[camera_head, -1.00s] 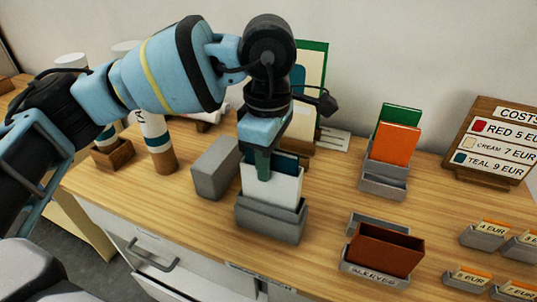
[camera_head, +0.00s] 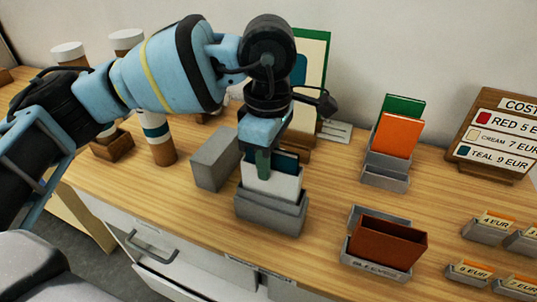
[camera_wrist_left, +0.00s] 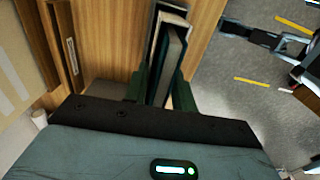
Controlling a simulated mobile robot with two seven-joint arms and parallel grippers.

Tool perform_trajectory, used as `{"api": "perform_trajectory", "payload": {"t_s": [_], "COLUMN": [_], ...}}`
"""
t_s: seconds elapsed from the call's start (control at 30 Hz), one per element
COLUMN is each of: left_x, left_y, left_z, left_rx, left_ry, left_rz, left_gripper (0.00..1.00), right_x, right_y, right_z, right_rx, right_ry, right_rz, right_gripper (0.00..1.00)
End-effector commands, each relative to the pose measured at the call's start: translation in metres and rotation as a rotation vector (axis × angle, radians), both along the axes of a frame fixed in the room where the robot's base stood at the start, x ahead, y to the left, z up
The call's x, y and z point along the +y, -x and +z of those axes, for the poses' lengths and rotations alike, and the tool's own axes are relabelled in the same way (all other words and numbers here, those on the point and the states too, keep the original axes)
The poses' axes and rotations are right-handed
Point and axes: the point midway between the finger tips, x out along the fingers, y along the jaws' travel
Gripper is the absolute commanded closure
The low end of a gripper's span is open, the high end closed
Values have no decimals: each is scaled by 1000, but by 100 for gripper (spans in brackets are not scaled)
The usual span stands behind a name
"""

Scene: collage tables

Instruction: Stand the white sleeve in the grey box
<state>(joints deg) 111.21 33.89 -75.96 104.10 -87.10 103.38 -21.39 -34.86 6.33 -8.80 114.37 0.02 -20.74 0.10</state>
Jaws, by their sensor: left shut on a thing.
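The white sleeve (camera_head: 272,184) stands upright with its lower part inside the grey box (camera_head: 270,214) near the front edge of the table. A dark teal card (camera_head: 286,161) shows at the sleeve's top. My left gripper (camera_head: 264,163) points down from above and is shut on the sleeve's upper part. In the left wrist view the fingers (camera_wrist_left: 160,90) lie on either side of the sleeve's pale and dark edges (camera_wrist_left: 168,45). The sleeve's bottom is hidden by the box wall. My right gripper is in neither view.
A plain grey block (camera_head: 215,160) stands close to the left of the box. A holder with a brown sleeve (camera_head: 387,245) is to the right, and a rack with green and orange cards (camera_head: 396,137) is behind it. A price board (camera_head: 493,137) stands at the back right.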

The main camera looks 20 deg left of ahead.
Motion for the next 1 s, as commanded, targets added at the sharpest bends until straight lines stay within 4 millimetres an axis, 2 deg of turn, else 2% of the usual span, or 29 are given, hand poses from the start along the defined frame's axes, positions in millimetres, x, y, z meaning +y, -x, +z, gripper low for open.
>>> {"api": "perform_trajectory", "payload": {"t_s": [1.0], "left_x": [0], "left_y": [0], "left_z": [-36], "left_rx": [0], "left_ry": [1], "left_rz": [0], "left_gripper": [100], "right_x": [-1], "right_y": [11], "right_z": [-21], "right_rx": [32], "right_ry": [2], "right_rz": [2], "right_gripper": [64]}}
